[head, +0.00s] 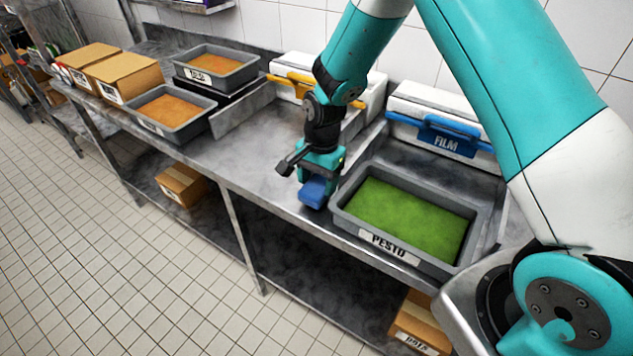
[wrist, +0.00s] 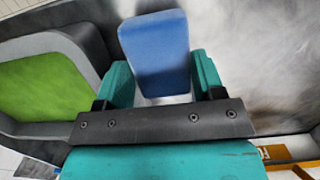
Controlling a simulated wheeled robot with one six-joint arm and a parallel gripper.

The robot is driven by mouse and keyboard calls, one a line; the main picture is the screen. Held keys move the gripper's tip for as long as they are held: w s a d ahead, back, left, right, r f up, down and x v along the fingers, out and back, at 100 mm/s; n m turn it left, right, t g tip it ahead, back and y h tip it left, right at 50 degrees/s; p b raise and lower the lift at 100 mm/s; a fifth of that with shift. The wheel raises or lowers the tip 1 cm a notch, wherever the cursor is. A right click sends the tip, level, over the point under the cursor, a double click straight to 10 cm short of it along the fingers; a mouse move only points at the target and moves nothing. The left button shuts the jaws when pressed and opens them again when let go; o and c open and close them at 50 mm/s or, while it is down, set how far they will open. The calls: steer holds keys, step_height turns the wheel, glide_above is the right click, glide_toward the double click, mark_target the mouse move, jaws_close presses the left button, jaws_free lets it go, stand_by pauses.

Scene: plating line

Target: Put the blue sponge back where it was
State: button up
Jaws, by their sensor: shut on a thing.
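The blue sponge (head: 315,191) is a small block with a pale lower layer. My gripper (head: 319,175) is shut on it, with the sponge hanging below the jaws over the front part of the steel counter, just left of the pesto tray. In the wrist view the sponge (wrist: 157,45) sits between the two teal fingers (wrist: 160,85). I cannot tell whether its underside touches the counter.
The grey pesto tray (head: 345,222) with green filling stands close on the right. A white box with a blue FILM holder (head: 450,137) and one with a yellow holder (head: 290,86) stand behind. Trays with orange filling (head: 180,138) stand left. The counter (head: 245,160) left of the sponge is clear.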

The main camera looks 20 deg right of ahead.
mark_target(321, 181)
steer(key=shift+f, duration=0.8)
steer(key=o, duration=1.1)
steer(key=shift+o, duration=0.2)
steer(key=shift+r, duration=0.1)
step_height(321, 181, up, 11)
steer(key=d+b, duration=0.1)
steer(key=b, duration=0.2)
steer(key=s+a+r+n+y, duration=0.1)
steer(key=s+a+r+n, duration=0.1)
steer(key=s+r+n, duration=0.2)
steer(key=s+a+r+n+y, duration=0.1)
steer(key=s+a+r+n, duration=0.1)
steer(key=s+r+n, duration=0.3)
steer(key=s+a+r+n+y, duration=0.1)
steer(key=s+r+n, duration=0.3)
steer(key=s+n, duration=0.5)
steer(key=s+a, duration=0.1)
steer(key=s, duration=0.6)
steer(key=shift+r+t, duration=0.15)
steer(key=shift+t, duration=0.25)
